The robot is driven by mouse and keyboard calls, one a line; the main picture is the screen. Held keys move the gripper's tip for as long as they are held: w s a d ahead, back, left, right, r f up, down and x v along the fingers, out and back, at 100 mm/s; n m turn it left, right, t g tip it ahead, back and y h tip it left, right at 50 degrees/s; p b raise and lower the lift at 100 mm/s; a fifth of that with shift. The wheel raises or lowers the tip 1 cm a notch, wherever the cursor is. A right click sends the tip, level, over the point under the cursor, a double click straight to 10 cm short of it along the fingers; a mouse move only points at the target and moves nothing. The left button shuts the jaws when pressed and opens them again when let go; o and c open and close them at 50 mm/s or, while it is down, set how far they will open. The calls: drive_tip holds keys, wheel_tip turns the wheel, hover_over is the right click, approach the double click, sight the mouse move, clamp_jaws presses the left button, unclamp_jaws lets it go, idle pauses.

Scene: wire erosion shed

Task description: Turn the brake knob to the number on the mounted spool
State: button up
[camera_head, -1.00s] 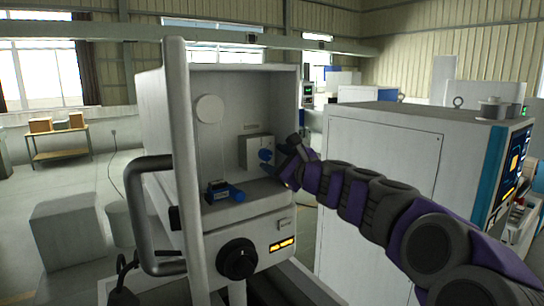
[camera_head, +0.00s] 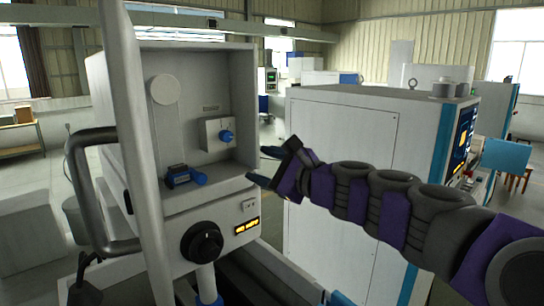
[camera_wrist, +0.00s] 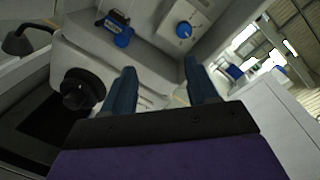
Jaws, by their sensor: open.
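A blue knob (camera_head: 226,136) sits on a small light plate (camera_head: 212,130) inside the open grey machine housing. In the wrist view the blue knob (camera_wrist: 184,30) shows a pale pointer mark, with tiny marks around it that I cannot read. A black round part with a hub (camera_head: 202,242) is on the machine's front; it also shows in the wrist view (camera_wrist: 78,92). I cannot tell whether it is the mounted spool, and I see no readable number on it. My gripper (camera_head: 260,165) is open and empty, right of the housing and apart from the knob.
A blue and black clamp-like part (camera_head: 185,177) sits on the housing floor, below a pale disc (camera_head: 165,89). An amber display (camera_head: 246,226) is on the front. A door with a thick handle (camera_head: 90,190) stands left. A large white cabinet (camera_head: 340,150) is close behind my arm.

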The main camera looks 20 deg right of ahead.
drive_tip(key=s+a+f+n+g+b, duration=0.2)
drive_tip(key=s+a+f+n, duration=0.3)
drive_tip(key=f, duration=0.4)
drive_tip(key=s+a+f+n+g+y+b, duration=0.1)
drive_tip(key=s+a+f+n+g+b, duration=0.2)
drive_tip(key=a+f, duration=0.5)
drive_tip(key=shift+s+a+f+n+g, duration=0.35)
drive_tip(key=shift+s+n+g, duration=0.5)
drive_tip(key=shift+n+g, duration=0.35)
